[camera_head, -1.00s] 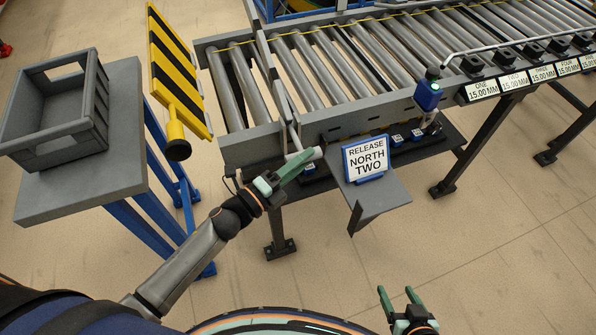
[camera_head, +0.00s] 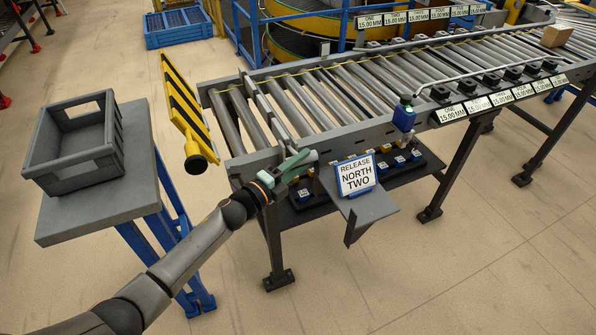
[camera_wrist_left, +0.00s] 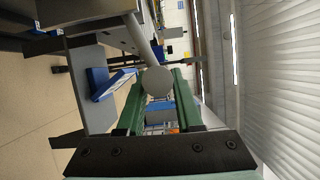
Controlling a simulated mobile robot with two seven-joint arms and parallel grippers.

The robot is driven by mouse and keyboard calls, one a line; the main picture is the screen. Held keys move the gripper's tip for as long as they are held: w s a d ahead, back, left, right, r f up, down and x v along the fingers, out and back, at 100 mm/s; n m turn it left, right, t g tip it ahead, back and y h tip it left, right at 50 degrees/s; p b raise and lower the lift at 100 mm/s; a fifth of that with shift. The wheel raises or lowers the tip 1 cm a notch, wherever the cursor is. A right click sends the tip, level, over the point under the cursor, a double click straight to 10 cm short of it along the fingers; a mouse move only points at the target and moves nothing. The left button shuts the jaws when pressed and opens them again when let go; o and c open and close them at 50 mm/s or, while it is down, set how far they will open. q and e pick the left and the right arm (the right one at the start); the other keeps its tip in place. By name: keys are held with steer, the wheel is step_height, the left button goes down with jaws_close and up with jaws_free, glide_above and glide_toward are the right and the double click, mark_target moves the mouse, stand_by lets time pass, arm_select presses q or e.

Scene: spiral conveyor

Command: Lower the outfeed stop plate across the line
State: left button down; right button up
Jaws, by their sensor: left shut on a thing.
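A thin grey plate (camera_head: 266,106), seemingly the stop plate, runs across the roller line near its left end. I cannot tell its exact height over the rollers. A grey lever handle (camera_head: 309,156) sticks out at the near side rail below that plate. My left gripper (camera_head: 293,166), with green fingers, is shut on this handle. In the left wrist view the handle's round grey end (camera_wrist_left: 157,81) sits between the two green fingers (camera_wrist_left: 157,100). The fingers hide part of the lever. My right gripper is out of view.
A grey crate (camera_head: 75,165) stands on a grey table (camera_head: 75,215) at left. A yellow-black striped board (camera_head: 186,112) is beside the line's end. A sign reading RELEASE NORTH TWO (camera_head: 356,175) stands right of my left gripper. A brown box (camera_head: 556,36) is far right.

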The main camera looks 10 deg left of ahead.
arm_select(q)
steer(key=shift+w+a+r, duration=0.2)
steer(key=shift+w+r, duration=0.1)
steer(key=shift+r, duration=0.4)
steer(key=c, duration=0.9)
jaws_free()
steer(key=shift+o, duration=0.2)
steer(key=shift+s+f, duration=0.1)
steer(key=shift+s+a+f, duration=0.1)
steer(key=shift+s+a, duration=0.1)
steer(key=shift+s, duration=0.2)
steer(key=v, duration=1.1)
steer(key=shift+s+a, duration=0.25)
